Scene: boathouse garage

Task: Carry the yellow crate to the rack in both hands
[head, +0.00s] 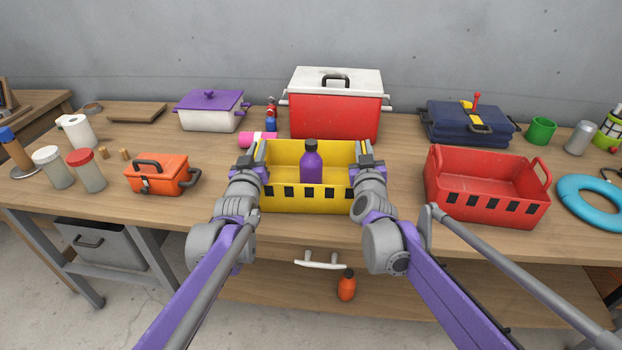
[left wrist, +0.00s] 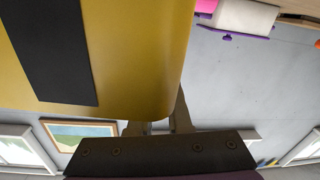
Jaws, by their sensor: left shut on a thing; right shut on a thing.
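The yellow crate (head: 285,195) is in the middle of the head view, at the workbench's front part. A dark purple bottle (head: 311,168) stands upright inside it. My left gripper (head: 257,158) is shut on the crate's left end and my right gripper (head: 366,158) is shut on its right end. The crate looks level; I cannot tell whether its bottom touches the bench. In the left wrist view the crate wall (left wrist: 140,50) fills the upper left, with the fingers against its edge. I cannot make out a rack.
On the wooden bench (head: 400,205), a red crate (head: 490,205) stands at right and an orange toolbox (head: 160,176) at left. A red cooler (head: 333,108) stands behind the yellow crate. An orange bottle (head: 347,287) is below the bench top.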

